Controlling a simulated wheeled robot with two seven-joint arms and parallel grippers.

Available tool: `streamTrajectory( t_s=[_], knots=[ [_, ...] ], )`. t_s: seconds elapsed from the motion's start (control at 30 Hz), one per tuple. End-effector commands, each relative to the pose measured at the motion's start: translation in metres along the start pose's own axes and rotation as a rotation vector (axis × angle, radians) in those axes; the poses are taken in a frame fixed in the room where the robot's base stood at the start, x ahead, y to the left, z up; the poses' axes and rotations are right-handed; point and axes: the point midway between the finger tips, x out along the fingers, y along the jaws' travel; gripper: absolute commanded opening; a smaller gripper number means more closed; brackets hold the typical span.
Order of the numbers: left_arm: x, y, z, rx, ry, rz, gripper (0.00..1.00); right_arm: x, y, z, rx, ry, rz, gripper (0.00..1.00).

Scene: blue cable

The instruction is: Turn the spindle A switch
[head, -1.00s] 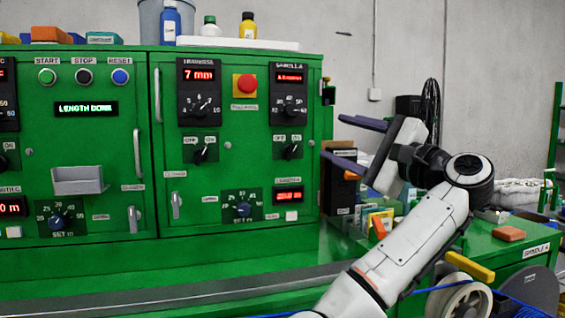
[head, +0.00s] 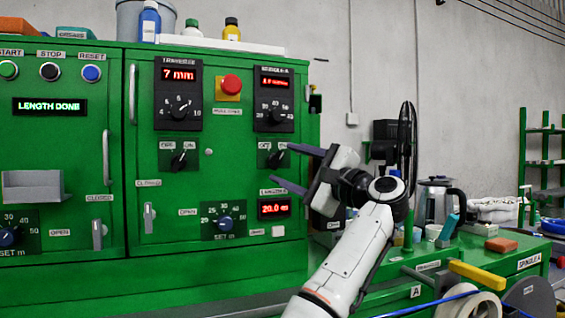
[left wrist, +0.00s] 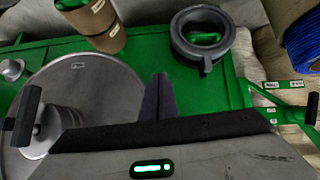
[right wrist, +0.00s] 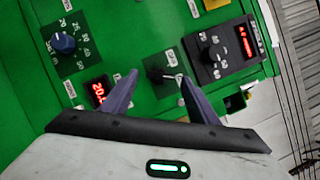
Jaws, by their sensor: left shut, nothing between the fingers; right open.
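The spindle A switch (head: 276,158) is a black OFF/ON knob on the green cabinet, below the spindle A dial panel (head: 274,97). In the right wrist view the switch (right wrist: 158,75) shows between my open fingertips, with panel still visible around it. My right gripper (head: 284,166) is open and empty in front of the panel, its upper finger close to the switch in the picture. Whether a finger touches it I cannot tell. My left gripper (left wrist: 157,95) is shut and empty above a green surface, and is out of the head view.
A matching switch (head: 179,159) sits left under the traverse panel (head: 178,94). A red button (head: 231,85) is between the panels. The length display (head: 273,208) and set dial (head: 224,222) are below. Reels (head: 470,305) stand at lower right. A metal disc (left wrist: 85,95) lies near my left gripper.

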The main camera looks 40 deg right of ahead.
Motion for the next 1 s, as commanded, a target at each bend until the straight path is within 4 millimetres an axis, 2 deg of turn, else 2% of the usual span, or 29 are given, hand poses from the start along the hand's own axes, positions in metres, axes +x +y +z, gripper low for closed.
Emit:
streamTrajectory(
  t_s=[0.1, 0.2, 0.5, 0.57, 0.77, 1.0],
  knots=[
    [-0.001, 0.000, 0.000, 0.001, -0.003, -0.001, 0.00, 0.015, -0.001, 0.000, 0.001, -0.001, 0.001, 0.55],
    [0.000, 0.000, 0.002, 0.001, -0.006, -0.001, 0.00, 0.022, 0.000, 0.000, 0.001, 0.000, 0.001, 0.55],
    [0.001, -0.001, 0.001, 0.002, -0.004, -0.002, 0.00, 0.025, 0.000, -0.001, 0.000, 0.001, -0.001, 0.55],
    [0.001, -0.001, 0.001, 0.002, -0.003, -0.002, 0.00, 0.025, 0.000, -0.001, 0.000, 0.001, -0.001, 0.48],
    [0.001, -0.001, 0.000, 0.001, -0.003, -0.002, 0.00, 0.025, 0.000, -0.001, 0.000, 0.001, 0.000, 0.14],
    [0.000, 0.000, -0.001, 0.000, -0.003, -0.002, 0.00, 0.025, 0.000, -0.001, -0.016, 0.002, 0.007, 0.14]
  ],
)
